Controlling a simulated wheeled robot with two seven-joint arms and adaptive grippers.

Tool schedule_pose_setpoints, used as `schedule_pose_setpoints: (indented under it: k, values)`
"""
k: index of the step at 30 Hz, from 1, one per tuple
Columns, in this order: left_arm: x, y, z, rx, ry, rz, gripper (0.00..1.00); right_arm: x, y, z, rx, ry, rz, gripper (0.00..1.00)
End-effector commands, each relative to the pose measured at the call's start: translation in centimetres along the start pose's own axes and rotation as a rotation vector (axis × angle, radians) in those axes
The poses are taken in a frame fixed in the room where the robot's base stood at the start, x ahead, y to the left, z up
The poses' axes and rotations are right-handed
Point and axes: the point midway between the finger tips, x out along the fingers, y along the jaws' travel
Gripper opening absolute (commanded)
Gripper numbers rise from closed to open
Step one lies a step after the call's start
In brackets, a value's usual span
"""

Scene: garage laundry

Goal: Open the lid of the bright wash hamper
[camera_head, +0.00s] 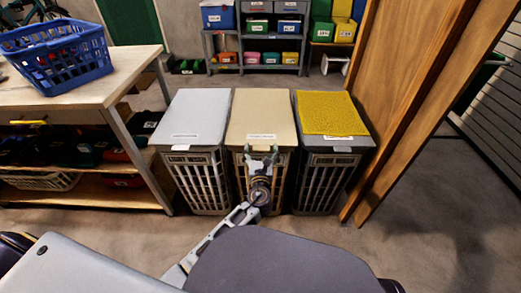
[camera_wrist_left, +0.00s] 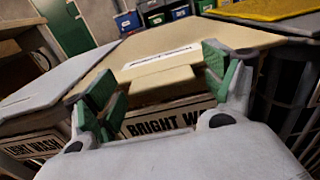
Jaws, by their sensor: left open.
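The bright wash hamper (camera_head: 239,172) is the middle one of three slatted hampers in the head view. Its cream lid (camera_head: 264,114) lies flat and shut. In the left wrist view, its front label (camera_wrist_left: 160,122) reads "BRIGHT WA", with the rest hidden by my gripper. A cream tab (camera_wrist_left: 160,79) sticks out from the lid's front edge. My left gripper (camera_head: 261,153) is at the hamper's upper front. In the wrist view, its green-padded fingers (camera_wrist_left: 163,83) are spread wide on either side of the tab, with nothing held. I cannot tell whether they touch the lid.
A grey-lidded hamper (camera_head: 197,113) stands close on the left, and a hamper with a yellow cover (camera_head: 329,113) on the right. A wooden workbench (camera_head: 90,92) with a blue basket (camera_head: 65,62) is farther left. Wooden panels (camera_head: 403,100) stand at the right. Shelves (camera_head: 272,45) are behind.

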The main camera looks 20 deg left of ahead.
Motion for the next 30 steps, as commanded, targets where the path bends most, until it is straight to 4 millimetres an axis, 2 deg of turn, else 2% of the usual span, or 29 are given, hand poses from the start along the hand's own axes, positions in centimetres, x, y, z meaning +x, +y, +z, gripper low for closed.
schedule_pose_setpoints:
  k: [5, 20, 30]
  values:
    - [0.0, 0.0, 0.0, 0.0, 0.0, 0.0, 0.83, -0.12, 0.05, -0.23, -0.002, 0.005, 0.001, 0.27]
    - [0.01, 0.01, -0.01, -0.001, 0.0, 0.0, 0.19, -0.22, 0.14, -0.6, -0.004, 0.011, 0.004, 0.27]
    - [0.01, 0.01, 0.15, -0.001, 0.002, 0.0, 0.19, -0.5, 0.16, -0.57, -0.006, 0.003, 0.007, 0.27]
